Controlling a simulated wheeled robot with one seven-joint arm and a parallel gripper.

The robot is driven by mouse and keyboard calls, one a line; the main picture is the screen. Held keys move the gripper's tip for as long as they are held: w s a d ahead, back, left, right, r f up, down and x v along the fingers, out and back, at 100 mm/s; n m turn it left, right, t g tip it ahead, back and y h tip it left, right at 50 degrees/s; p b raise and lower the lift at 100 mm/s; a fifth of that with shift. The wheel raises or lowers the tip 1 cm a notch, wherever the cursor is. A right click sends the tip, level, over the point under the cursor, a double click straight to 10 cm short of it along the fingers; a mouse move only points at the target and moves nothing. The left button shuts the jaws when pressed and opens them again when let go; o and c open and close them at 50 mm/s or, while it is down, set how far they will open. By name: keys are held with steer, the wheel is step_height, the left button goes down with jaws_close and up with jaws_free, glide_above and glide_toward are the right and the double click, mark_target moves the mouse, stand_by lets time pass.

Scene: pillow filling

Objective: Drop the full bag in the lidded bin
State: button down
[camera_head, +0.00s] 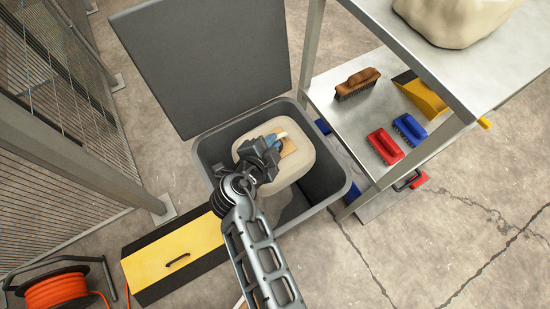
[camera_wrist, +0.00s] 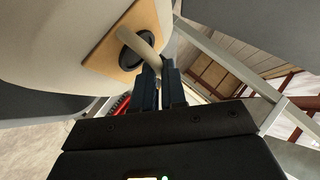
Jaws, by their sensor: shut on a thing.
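The full bag (camera_head: 299,160) is a rounded cream bundle with a tan patch and a pale handle or neck. It hangs in the mouth of the grey lidded bin (camera_head: 345,196), whose lid (camera_head: 205,60) stands open at the back. My gripper (camera_head: 270,147) is shut on the bag's handle, above the bin's opening. In the wrist view the bag (camera_wrist: 60,45) fills the upper left, and the fingers (camera_wrist: 160,85) close on the pale handle (camera_wrist: 145,52) that comes out of a dark ring in the tan patch. Whether the bag touches the bin floor is hidden.
A metal shelf cart (camera_head: 335,110) stands close right of the bin, with brushes (camera_head: 385,146) and another cream bundle (camera_head: 455,18) on it. A yellow-topped box (camera_head: 172,255), an orange reel (camera_head: 58,292) and a mesh fence (camera_head: 60,110) lie left. Floor at lower right is clear.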

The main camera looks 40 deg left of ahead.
steer(key=shift+f, duration=0.3)
steer(key=c, duration=1.1)
jaws_free()
steer(key=shift+f, duration=0.15)
steer(key=shift+v, duration=3.95)
